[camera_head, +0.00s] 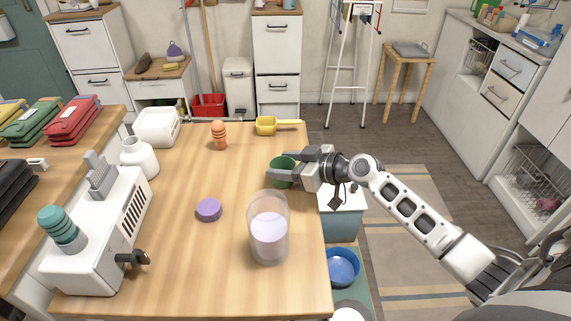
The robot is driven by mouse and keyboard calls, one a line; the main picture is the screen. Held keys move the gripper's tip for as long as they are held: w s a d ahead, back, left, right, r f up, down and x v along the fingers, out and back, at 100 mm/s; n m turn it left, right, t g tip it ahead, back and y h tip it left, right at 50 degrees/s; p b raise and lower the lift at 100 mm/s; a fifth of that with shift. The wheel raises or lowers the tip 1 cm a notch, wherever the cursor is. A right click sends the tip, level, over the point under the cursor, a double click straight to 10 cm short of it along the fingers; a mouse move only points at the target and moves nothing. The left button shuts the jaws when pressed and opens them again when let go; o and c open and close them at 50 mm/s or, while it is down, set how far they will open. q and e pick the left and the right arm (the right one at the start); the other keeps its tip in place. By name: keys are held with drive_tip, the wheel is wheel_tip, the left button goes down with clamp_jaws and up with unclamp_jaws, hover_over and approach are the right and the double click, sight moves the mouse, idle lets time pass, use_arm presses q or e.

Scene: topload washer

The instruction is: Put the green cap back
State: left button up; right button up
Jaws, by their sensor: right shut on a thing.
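The green cap (283,172) is a dark green, cup-like round piece near the right edge of the wooden table. My right gripper (284,166) reaches in from the right and is shut on the cap, with its fingers on either side. I cannot tell whether the cap is lifted clear of the table. A tall clear container (268,228) with pale lilac contents stands upright nearer to me, its top open. A purple round cap (208,209) lies on the table to its left. My left gripper is not in view.
On the wooden table (185,255) stand a white jar (139,160), an orange ribbed object (219,135), a yellow scoop (268,126), a white tub (157,126) and a white machine (98,235). The table's middle is mostly clear. A blue bowl (342,267) sits below its right edge.

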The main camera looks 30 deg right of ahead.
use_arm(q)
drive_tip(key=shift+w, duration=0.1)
use_arm(e)
drive_tip(key=o, duration=1)
drive_tip(key=shift+c, duration=0.2)
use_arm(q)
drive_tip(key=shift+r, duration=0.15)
use_arm(e)
drive_tip(key=shift+s+d, duration=0.15)
drive_tip(key=shift+s, duration=0.05)
use_arm(q)
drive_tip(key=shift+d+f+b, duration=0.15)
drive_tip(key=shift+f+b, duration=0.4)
drive_tip(key=shift+b, duration=0.4)
use_arm(e)
drive_tip(key=v, duration=1.1)
drive_tip(key=shift+s, duration=0.25)
drive_tip(key=shift+d+r, duration=0.1)
drive_tip(key=shift+r, duration=0.05)
